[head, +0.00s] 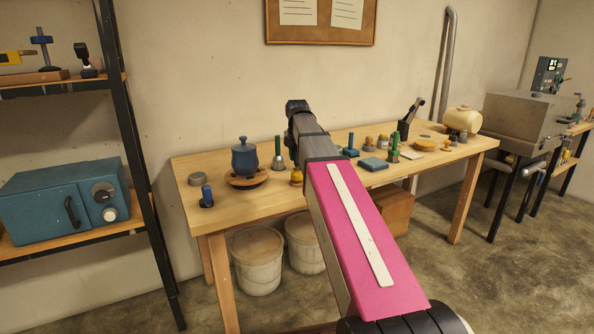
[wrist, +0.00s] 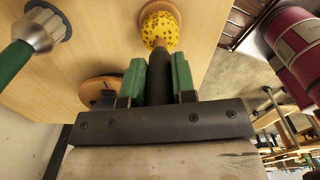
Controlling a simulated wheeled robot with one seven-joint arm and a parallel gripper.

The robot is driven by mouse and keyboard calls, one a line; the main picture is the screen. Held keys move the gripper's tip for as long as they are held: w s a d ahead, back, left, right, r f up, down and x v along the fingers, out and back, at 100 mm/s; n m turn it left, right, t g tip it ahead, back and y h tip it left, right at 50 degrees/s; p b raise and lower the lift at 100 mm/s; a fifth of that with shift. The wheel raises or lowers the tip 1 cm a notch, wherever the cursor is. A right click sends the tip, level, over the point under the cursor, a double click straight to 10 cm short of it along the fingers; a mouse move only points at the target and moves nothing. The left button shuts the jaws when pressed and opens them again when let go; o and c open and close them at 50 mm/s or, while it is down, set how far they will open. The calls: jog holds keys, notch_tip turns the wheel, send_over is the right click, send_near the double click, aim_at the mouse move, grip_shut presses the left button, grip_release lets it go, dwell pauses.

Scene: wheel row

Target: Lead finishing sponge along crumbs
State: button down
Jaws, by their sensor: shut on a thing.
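The finishing sponge (wrist: 159,30) is a round yellow head with dark specks on a wooden neck and dark handle. In the wrist view my gripper (wrist: 159,78) is shut on that handle between its green pads. The sponge head is over the wooden tabletop near its edge; I cannot tell whether it touches. In the head view a small yellow thing, apparently the sponge (head: 296,176), shows left of my pink arm, which hides my gripper. I cannot make out crumbs in either view.
On the workbench (head: 222,217), a blue jar (head: 245,157) stands on a wooden disc, with a green-handled tool (head: 278,153) beside it. A small blue item (head: 207,196) is at the left front. Several tools and blocks stand right of my arm. The front-left tabletop is mostly clear.

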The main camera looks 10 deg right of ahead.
jog(key=shift+r, duration=3.45)
jog(key=shift+r, duration=2.5)
